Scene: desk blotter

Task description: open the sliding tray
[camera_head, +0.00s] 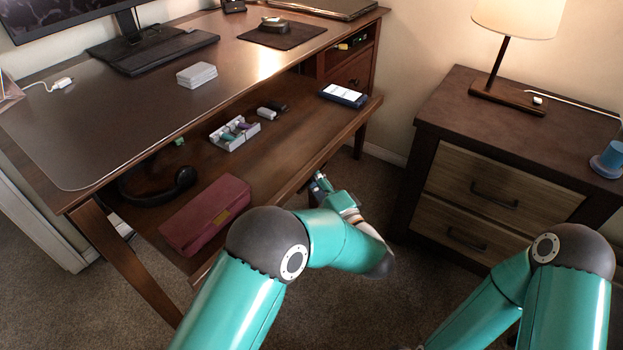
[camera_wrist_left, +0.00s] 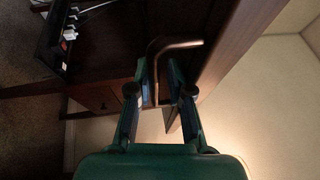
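The sliding tray (camera_head: 280,165) is a brown wooden shelf under the desktop. It stands well out past the desk's front edge, with its contents exposed. My left gripper (camera_head: 319,186) is at the tray's front edge, partly hidden by my own arm in the head view. In the left wrist view a bronze bar handle (camera_wrist_left: 178,44) runs down between the two fingers of my left gripper (camera_wrist_left: 158,72). The fingers are apart, with a visible gap on the right of the bar; firm contact cannot be made out. My right gripper is out of view.
The tray holds a maroon case (camera_head: 205,214), headphones (camera_head: 160,185), a small white organizer (camera_head: 234,133) and a phone (camera_head: 343,96). A nightstand (camera_head: 500,170) with a lamp (camera_head: 515,18) stands to the right. Carpet (camera_head: 385,185) shows between it and the desk.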

